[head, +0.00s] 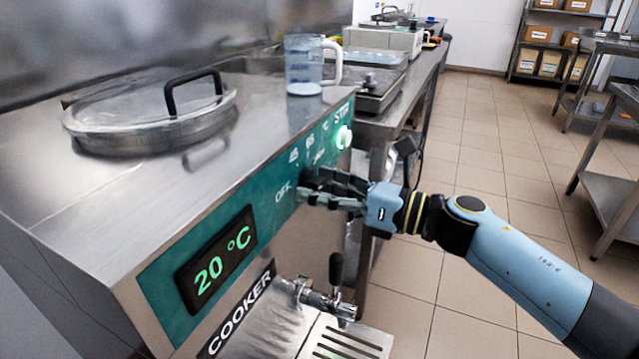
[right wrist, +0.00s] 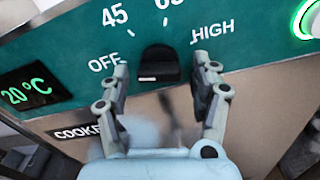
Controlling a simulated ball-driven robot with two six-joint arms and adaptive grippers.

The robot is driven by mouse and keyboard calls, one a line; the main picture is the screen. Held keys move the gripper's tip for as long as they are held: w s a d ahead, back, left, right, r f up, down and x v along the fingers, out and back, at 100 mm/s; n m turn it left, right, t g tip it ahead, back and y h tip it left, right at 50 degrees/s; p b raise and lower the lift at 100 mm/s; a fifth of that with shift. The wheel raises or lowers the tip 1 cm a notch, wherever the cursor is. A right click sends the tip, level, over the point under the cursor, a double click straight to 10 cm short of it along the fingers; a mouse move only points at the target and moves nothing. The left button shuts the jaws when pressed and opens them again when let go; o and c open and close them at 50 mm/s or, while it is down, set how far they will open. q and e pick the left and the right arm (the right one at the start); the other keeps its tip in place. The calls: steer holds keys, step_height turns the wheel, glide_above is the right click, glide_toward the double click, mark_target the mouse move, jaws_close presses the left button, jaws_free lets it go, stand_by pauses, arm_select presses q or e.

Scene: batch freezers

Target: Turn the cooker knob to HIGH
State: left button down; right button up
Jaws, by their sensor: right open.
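The cooker (head: 190,235) has a green front panel with a display reading 20 °C. The black cooker knob (right wrist: 158,66) sits on this panel between the OFF and HIGH labels, with 45 and a partly cut-off number above it. My right gripper (head: 308,188) reaches the panel from the right in the head view and mostly hides the knob there. In the right wrist view the right gripper (right wrist: 163,75) is open, with one finger on each side of the knob and visible gaps to it. My left gripper is not in view.
A lidded round opening (head: 150,115) and a clear jug (head: 304,65) are on top of the cooker. A lit green STIR button (head: 343,137) is right of the knob. A tap with a black lever (head: 336,272) sticks out below.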

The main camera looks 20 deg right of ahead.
steer(key=shift+w+a, duration=0.15)
steer(key=shift+c, duration=0.2)
steer(key=c, duration=1.1)
